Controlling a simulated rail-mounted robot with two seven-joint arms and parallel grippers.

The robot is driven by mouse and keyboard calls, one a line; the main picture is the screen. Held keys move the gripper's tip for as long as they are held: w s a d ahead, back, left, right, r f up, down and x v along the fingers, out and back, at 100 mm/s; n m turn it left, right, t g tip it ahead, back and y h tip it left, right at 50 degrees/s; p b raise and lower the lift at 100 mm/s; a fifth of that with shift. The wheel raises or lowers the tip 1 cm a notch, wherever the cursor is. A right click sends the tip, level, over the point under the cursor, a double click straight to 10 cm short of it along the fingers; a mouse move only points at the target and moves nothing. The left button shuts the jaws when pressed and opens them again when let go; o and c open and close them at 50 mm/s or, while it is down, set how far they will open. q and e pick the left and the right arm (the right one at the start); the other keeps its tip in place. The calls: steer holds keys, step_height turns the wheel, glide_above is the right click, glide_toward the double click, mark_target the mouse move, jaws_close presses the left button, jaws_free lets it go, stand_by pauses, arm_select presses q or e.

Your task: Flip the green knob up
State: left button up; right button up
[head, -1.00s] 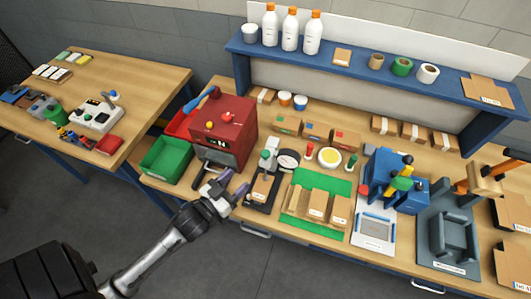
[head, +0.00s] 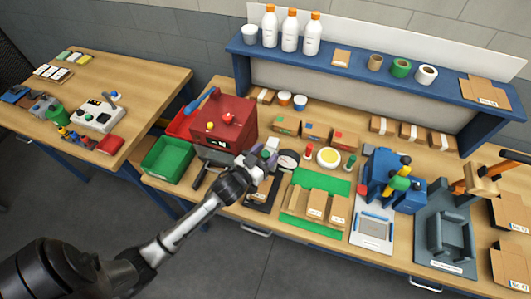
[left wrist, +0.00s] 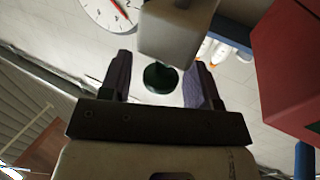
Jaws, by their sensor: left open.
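The green knob (left wrist: 160,77) is dark green and round, next to a pale grey block (left wrist: 180,30) in the left wrist view. My left gripper (left wrist: 160,85) is open, with one purple finger on each side of the knob. I see no clear contact between the fingers and the knob. In the head view my left gripper (head: 263,156) is at the small device between the red machine and the round dial. It hides most of that device and makes the knob hard to make out. My right gripper is not in view.
The red machine (head: 228,115) stands close to the left of my gripper. A white dial (head: 288,159) is just right of it. A green mat (head: 318,225) with cardboard pieces lies further right, before a blue machine (head: 385,180). A green bin (head: 167,158) is at left.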

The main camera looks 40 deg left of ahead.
arm_select(q)
steer(key=shift+c, duration=0.2)
jaws_close()
stand_by(0.5)
